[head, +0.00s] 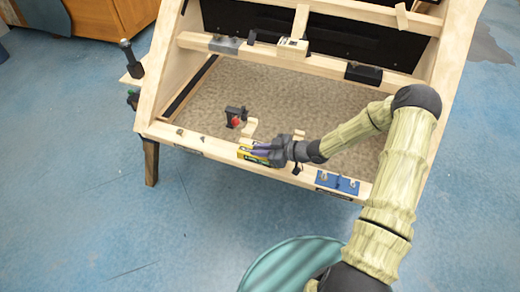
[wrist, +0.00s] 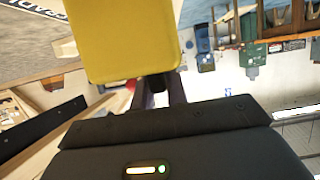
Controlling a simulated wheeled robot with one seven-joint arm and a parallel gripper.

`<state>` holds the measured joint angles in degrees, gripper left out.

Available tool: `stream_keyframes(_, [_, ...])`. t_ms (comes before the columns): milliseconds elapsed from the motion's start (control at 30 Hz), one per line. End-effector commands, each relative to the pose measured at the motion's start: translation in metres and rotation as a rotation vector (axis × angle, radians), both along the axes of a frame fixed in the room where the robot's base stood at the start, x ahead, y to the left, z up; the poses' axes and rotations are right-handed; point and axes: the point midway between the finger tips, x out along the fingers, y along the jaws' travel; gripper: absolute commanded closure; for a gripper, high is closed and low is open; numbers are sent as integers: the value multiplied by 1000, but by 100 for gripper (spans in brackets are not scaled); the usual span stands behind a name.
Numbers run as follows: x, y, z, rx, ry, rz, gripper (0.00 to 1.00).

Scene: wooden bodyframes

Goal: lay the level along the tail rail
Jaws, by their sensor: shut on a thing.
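My gripper (head: 264,149) is shut on the level, a short yellow and dark bar (head: 258,160). In the wrist view the level is a broad yellow face (wrist: 125,40) filling the upper middle, held by the dark fingers below it. In the head view the level is at the tail rail (head: 217,148), the pale wooden front rail of the frame, a little left of its middle. I cannot tell whether it rests on the rail or is just above it. The fingers hide part of the level.
A blue plate with fittings (head: 338,182) sits on the rail to the right. Small dark pieces (head: 180,132) are on its left part. A black and red clamp-like tool (head: 236,116) stands on the brown panel behind. A teal round object (head: 292,266) is in front.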

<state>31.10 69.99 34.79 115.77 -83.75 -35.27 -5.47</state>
Motion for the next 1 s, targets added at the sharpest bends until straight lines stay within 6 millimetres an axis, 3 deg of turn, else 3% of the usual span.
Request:
stream_keyframes(33, [0,0,-2,1,-1,0,100])
stream_keyframes(67, [0,0,-2,0,0,0,84])
stream_keyframes(167, [0,0,-2,0,0,0,64])
stream_keyframes(567, [0,0,4,1,0,0,64])
stream_keyframes(767, [-8,-24,13,-2,-2,-2,64])
stream_keyframes(1000, [-23,-66,31,-3,-2,-3,64])
